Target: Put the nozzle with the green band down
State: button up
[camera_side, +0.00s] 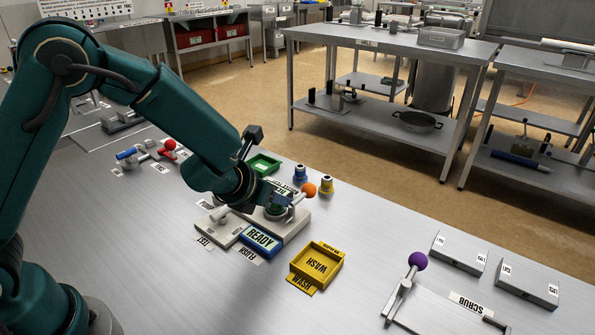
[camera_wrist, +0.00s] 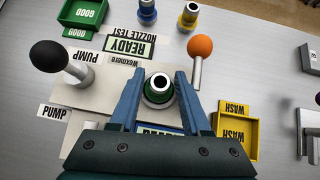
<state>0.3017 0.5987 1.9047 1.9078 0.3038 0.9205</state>
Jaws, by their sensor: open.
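The nozzle with the green band (camera_wrist: 158,88) stands upright on the light-coloured test stand (camera_wrist: 92,97), seen from above in the wrist view. My gripper (camera_wrist: 157,79) is open, with one blue finger on each side of the nozzle. In the side view my gripper (camera_side: 273,206) is low over the stand (camera_side: 290,229) and largely hides the nozzle. A green tray marked GOOD (camera_side: 264,163) lies behind the stand, and a yellow tray marked WASH (camera_side: 341,252) lies in front to the right.
An orange-knobbed lever (camera_wrist: 200,47) rises close right of my gripper; a black-knobbed lever (camera_wrist: 48,56) is left. A blue-banded nozzle (camera_side: 299,172) and a yellow-banded nozzle (camera_side: 327,185) stand behind. A display reads READY (camera_side: 262,239). A purple-knobbed lever (camera_side: 417,261) stands far right.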

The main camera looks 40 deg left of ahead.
grip_shut()
jog(key=shift+r, duration=0.2)
